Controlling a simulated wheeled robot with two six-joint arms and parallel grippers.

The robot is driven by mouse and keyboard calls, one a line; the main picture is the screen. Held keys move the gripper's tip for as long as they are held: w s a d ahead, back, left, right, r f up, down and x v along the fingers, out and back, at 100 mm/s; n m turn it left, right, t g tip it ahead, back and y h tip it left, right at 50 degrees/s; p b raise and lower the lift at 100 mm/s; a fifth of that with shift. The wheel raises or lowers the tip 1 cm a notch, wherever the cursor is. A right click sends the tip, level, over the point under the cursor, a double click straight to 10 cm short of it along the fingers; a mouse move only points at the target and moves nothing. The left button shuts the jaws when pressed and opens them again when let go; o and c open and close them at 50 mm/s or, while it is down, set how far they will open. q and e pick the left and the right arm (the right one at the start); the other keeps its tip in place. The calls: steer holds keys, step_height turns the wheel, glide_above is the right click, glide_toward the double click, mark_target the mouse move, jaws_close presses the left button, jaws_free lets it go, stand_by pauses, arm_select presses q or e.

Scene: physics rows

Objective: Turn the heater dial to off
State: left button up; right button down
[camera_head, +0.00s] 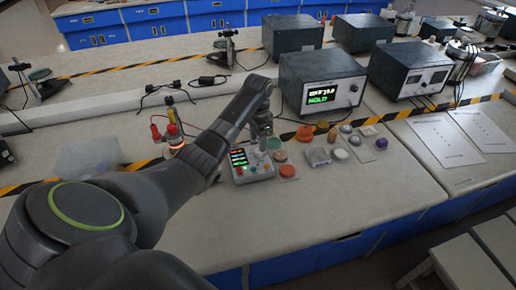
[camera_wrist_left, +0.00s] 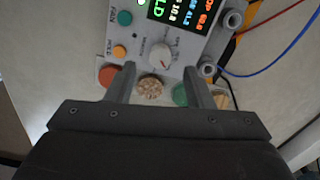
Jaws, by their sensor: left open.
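The small control box (camera_head: 240,178) stands on the bench in front of my left arm, with a lit display on its face. My right gripper is not in view.
A green button (camera_wrist_left: 124,18) and an orange button (camera_wrist_left: 119,51) sit beside the dial. Coloured round pieces (camera_head: 288,171) lie right of the box. Power units (camera_head: 320,82) stand behind.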

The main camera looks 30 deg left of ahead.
mark_target(258, 153)
arm_select(q)
steer(key=shift+f, duration=2.35)
steer(key=c, duration=1)
